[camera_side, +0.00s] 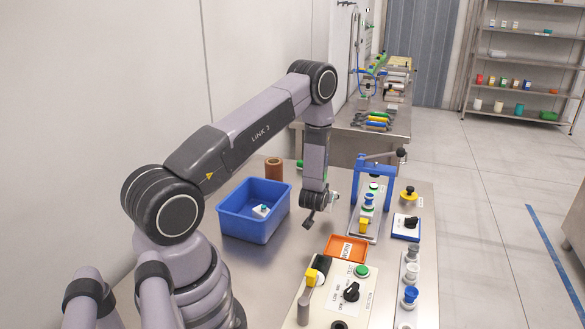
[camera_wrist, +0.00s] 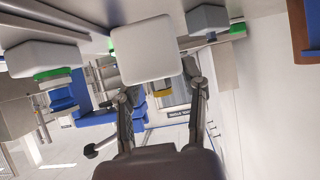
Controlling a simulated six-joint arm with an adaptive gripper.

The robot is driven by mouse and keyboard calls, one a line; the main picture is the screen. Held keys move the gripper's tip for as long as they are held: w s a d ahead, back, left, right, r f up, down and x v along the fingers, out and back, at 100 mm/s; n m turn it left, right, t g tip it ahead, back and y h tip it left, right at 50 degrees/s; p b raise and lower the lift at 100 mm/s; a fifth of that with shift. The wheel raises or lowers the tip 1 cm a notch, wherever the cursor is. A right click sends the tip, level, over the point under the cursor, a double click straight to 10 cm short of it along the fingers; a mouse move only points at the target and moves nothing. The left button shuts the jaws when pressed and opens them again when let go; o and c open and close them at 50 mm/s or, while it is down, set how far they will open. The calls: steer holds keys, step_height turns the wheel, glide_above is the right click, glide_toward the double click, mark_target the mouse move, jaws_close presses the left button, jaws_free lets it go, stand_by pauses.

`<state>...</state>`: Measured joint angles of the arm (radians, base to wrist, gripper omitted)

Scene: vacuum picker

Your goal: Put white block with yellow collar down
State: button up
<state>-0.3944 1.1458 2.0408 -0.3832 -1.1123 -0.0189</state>
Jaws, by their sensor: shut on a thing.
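In the wrist view a white block (camera_wrist: 145,50) fills the upper middle, in front of my gripper (camera_wrist: 160,95). My gripper's fingers are shut on it, one at each side. A bit of yellow (camera_wrist: 163,93) shows just under the block's lower right edge; the rest of the collar is hidden. In the side view my gripper (camera_side: 309,218) is over the steel table (camera_side: 290,275), right of the blue bin. The held block cannot be made out clearly there.
The blue bin (camera_side: 238,228) holds a small white and teal part (camera_side: 261,211). An orange tray (camera_side: 335,250) and a control panel (camera_side: 318,310) lie in front. A blue press frame (camera_side: 357,185) stands to the right.

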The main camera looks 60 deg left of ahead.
mark_target(328, 206)
steer(key=shift+f, duration=1.95)
steer(key=shift+f, duration=0.15)
steer(key=o, duration=1.2)
steer(key=shift+d, duration=0.1)
